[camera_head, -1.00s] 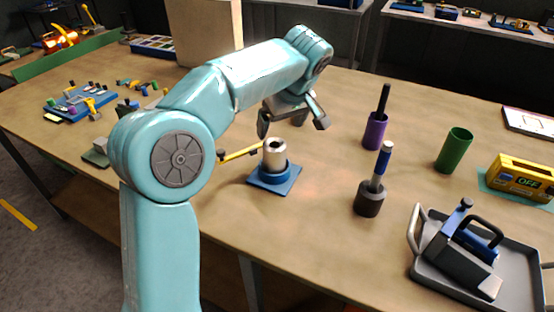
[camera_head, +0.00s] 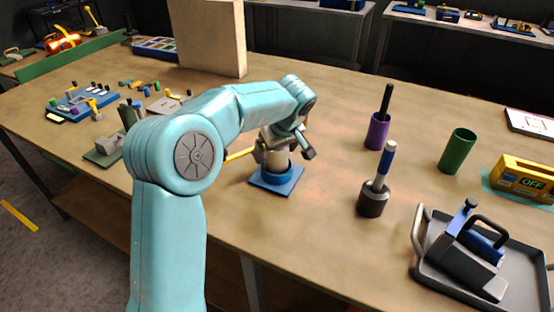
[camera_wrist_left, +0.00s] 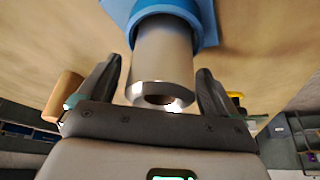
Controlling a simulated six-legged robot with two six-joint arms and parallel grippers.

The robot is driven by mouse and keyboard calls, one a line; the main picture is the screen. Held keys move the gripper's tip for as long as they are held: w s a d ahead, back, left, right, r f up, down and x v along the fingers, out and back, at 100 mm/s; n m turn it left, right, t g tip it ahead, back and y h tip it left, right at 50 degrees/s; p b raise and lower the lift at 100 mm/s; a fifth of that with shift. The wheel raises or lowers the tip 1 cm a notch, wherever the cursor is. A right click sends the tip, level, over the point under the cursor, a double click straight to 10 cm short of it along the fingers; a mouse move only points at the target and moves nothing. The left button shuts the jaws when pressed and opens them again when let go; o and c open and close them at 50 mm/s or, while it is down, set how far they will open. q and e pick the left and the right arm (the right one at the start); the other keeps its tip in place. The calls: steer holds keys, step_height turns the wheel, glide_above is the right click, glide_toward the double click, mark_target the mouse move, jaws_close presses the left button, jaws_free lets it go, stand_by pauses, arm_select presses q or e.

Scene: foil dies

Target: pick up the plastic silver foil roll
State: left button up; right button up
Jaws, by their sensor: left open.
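The silver foil roll (camera_wrist_left: 162,62) stands upright in a blue holder with a square base (camera_head: 277,181). In the head view the roll (camera_head: 279,161) is partly hidden by my left gripper (camera_head: 283,156), which is at its upper part. In the left wrist view my left gripper (camera_wrist_left: 160,85) is open, with one finger on each side of the roll. Gaps show between the fingers and the roll. The blue holder (camera_wrist_left: 208,22) surrounds the roll's lower end. My right gripper is not in view.
A yellow rod (camera_head: 239,155) lies close left of the holder. A dark cup with a blue-handled tool (camera_head: 372,200), a purple cup (camera_head: 377,132) and a green cup (camera_head: 457,152) stand to the right. A grey tray (camera_head: 425,268) is at the front right.

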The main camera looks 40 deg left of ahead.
arm_select(q)
steer(key=c, duration=1.2)
steer(key=shift+r, duration=0.15)
